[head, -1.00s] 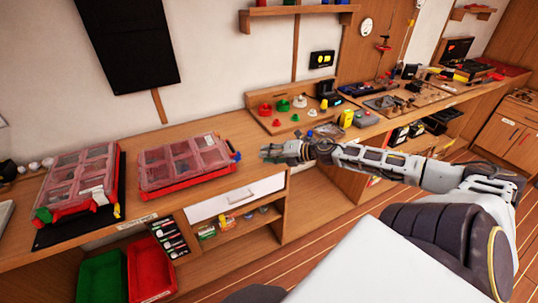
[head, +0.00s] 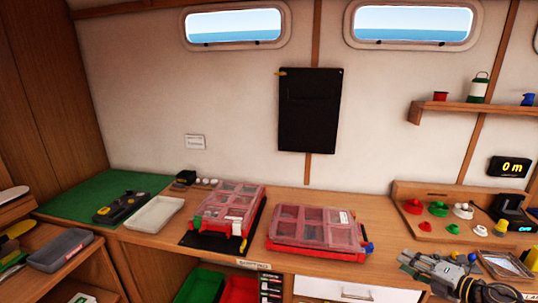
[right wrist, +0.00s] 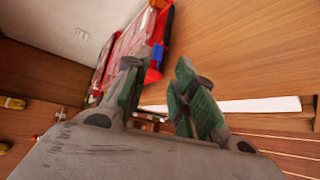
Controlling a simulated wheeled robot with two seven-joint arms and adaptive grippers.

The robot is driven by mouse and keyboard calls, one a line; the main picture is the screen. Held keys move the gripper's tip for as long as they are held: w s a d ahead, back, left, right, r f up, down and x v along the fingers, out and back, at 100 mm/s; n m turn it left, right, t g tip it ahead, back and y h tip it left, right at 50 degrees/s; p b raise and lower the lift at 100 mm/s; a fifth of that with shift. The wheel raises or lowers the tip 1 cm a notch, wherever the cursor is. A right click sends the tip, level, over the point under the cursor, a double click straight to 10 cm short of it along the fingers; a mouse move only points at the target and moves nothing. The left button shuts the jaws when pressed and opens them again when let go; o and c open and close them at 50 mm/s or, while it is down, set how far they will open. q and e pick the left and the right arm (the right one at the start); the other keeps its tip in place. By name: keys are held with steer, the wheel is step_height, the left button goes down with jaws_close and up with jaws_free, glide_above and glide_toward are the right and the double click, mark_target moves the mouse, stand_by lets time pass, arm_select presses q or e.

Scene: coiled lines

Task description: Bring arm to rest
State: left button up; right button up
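My right gripper (head: 408,263) shows at the lower right of the head view, beside the workbench's front edge and to the right of the red organizer case (head: 315,228). In the right wrist view its two green-padded fingers (right wrist: 158,82) stand apart with nothing between them. The case's red and blue corner (right wrist: 155,55) shows beyond the fingers, apart from them. My left gripper is in neither view.
A second red case (head: 228,210) sits on a black mat left of the first. A white drawer (head: 345,290) lies below the bench top. A board with coloured knobs (head: 440,215) stands at the right. A white tray (head: 153,214) lies at the left.

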steer(key=s+a+f+m+g+h, duration=0.5)
steer(key=s+f+m+h, duration=0.65)
steer(key=m, duration=0.95)
steer(key=s+a+f+m+g+y, duration=0.1)
steer(key=s+a+m+g+y, duration=0.15)
steer(key=s+a, duration=0.45)
steer(key=s+a+f+m+g+y, duration=0.1)
steer(key=s+a+g+y, duration=0.2)
steer(key=a, duration=0.9)
steer(key=s+d+f, duration=0.1)
steer(key=s+f, duration=0.2)
steer(key=f, duration=3)
steer(key=s+d+f, duration=0.2)
steer(key=s+f, duration=0.7)
steer(key=s, duration=0.2)
steer(key=s+d+f+g, duration=0.1)
steer(key=s+d+f, duration=0.2)
steer(key=s+f, duration=0.7)
steer(key=shift+s+d+f+n, duration=0.3)
steer(key=shift+s+d+n, duration=0.05)
